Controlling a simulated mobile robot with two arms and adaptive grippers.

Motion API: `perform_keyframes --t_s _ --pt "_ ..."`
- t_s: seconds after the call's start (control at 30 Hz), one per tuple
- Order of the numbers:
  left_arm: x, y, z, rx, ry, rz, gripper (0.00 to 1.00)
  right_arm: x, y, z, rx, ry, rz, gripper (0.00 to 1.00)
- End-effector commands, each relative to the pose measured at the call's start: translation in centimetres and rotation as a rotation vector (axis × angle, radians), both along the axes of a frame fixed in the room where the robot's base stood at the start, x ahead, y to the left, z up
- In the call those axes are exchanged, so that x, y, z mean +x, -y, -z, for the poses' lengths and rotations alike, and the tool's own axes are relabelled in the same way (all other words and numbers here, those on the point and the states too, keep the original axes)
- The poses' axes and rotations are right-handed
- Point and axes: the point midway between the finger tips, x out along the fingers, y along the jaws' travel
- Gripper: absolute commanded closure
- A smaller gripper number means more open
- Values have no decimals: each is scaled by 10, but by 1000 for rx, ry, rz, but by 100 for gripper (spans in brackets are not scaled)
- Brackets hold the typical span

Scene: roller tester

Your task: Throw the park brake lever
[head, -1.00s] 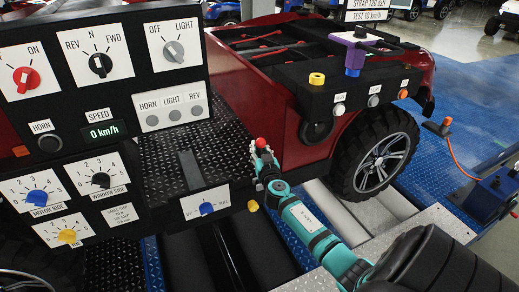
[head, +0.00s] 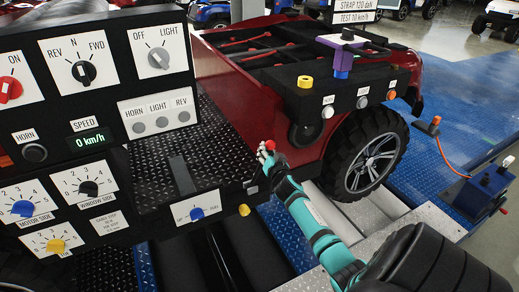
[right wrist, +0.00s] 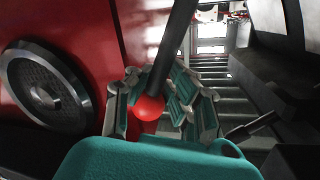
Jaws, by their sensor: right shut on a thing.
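A lever with a red ball knob (head: 271,145) stands beside the tread-plate floor of the red vehicle, right of the control panel. My right gripper (head: 268,153) is around the knob and shut on it. In the right wrist view the red knob (right wrist: 148,107) sits between the fingers of my right gripper (right wrist: 160,105), and the lever's dark shaft (right wrist: 172,45) runs up and to the right. The lower part of the lever is hard to see in the head view. My left gripper is not in view.
The black control panel (head: 118,22) with rotary knobs fills the left. The red vehicle's body (head: 235,75) and wheel (head: 372,160) are close to my right arm. A blue box (head: 483,190) stands at the right.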

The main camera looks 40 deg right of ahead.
Motion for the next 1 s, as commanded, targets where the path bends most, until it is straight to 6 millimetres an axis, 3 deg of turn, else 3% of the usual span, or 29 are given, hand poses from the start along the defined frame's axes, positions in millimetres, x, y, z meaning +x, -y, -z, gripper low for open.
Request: perform_keyframes --t_s 0.3,0.87,0.9,1.0 --pt "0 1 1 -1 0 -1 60 -6 21 8 53 21 1 100" --pt "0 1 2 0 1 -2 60 -10 27 13 54 16 7 100" --pt "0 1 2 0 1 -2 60 -10 28 13 55 15 8 85" --pt "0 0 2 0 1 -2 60 -10 28 13 55 15 8 72"
